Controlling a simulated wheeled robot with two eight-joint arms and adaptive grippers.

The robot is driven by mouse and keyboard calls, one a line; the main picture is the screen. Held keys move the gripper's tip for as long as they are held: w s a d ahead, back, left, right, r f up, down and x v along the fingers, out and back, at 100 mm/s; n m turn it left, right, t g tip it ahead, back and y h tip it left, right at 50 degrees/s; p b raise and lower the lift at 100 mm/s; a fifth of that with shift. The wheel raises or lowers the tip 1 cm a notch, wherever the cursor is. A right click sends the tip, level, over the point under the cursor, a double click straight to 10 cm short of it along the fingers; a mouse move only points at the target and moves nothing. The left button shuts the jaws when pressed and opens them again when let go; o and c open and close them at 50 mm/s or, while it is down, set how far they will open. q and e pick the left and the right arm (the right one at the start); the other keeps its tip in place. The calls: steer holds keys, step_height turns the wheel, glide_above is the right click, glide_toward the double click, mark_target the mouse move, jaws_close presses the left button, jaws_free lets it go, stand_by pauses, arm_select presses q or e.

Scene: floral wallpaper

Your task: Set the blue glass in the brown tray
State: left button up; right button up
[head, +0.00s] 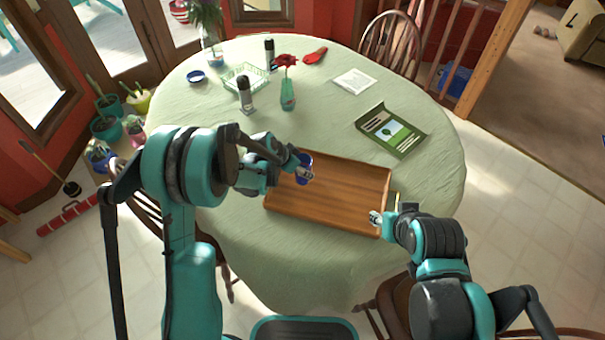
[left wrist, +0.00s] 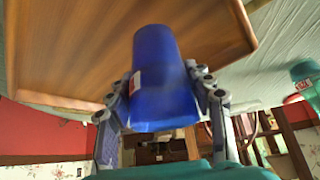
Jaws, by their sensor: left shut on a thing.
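The blue glass (head: 304,168) is held in my left gripper (head: 299,172), over the left end of the brown tray (head: 345,185) on the table. In the left wrist view the blue glass (left wrist: 162,75) sits between the two fingers of my left gripper (left wrist: 163,98), with the wooden tray (left wrist: 80,40) behind it. I cannot tell whether the glass touches the tray floor. My right gripper (head: 378,219) is at the tray's right front corner, and its fingers are too small to read. The tray looks empty apart from the glass.
The round table (head: 320,110) has a pale green cloth. Beyond the tray stand a green vase (head: 288,96) with a red flower, a dark-topped shaker (head: 245,92), a green basket (head: 243,78) and a small blue dish (head: 196,76).

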arm_select(q)
step_height(320, 180, down, 2)
steer(key=shift+w+f, duration=0.1)
steer(key=shift+f+b, duration=0.2)
steer(key=shift+b, duration=0.25)
steer(key=o, duration=1.3)
steer(key=shift+r, duration=0.1)
